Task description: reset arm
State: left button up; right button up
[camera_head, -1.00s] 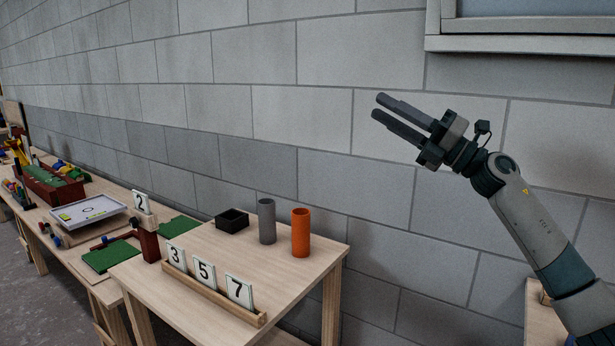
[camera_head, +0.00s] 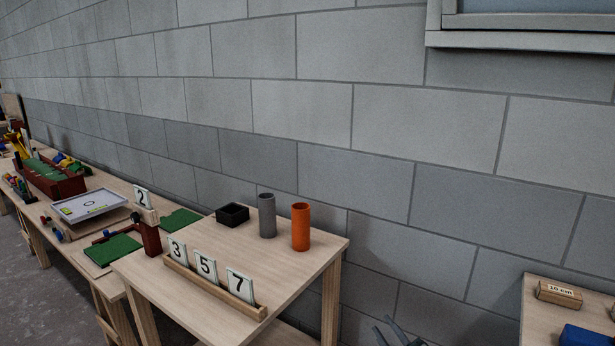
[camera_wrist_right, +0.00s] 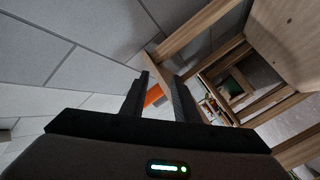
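My right gripper (camera_head: 390,330) shows only in part at the bottom edge of the head view, low in front of the wall and right of the near table. In the right wrist view its two dark fingers (camera_wrist_right: 162,85) stand apart with nothing held between them. My left gripper is in neither view.
The near table (camera_head: 215,265) holds an orange cylinder (camera_head: 301,227), a grey cylinder (camera_head: 267,216), a black box (camera_head: 232,215) and a rack of number tiles (camera_head: 205,266). Another table (camera_head: 545,318) at right bears a "10 cm" block (camera_head: 559,294) and a blue block (camera_head: 584,337).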

jog(key=s+f+m+g+h, duration=0.2)
jog(key=s+f+m+g, duration=0.1)
jog(key=s+f, duration=0.85)
jog(key=s+f+m+g+h, duration=0.1)
jog(key=s+f+m+g, duration=0.2)
jog(key=s+f, duration=0.85)
jog(key=s+f+m+g, duration=0.1)
jog(key=s+f+g, duration=0.1)
jog(key=s+f, duration=0.4)
jog(key=s+a+f+m+g, duration=0.1)
jog(key=s+f, duration=0.5)
jog(key=s, duration=0.6)
jog(key=s+a+f+m+g+p, duration=0.1)
jog(key=s+f+g, duration=0.1)
jog(key=s+f, duration=0.4)
jog(key=s, duration=0.3)
jog(key=shift+a+g+h, duration=0.2)
jog(key=shift+g+h, duration=0.2)
jog(key=shift+w, duration=0.2)
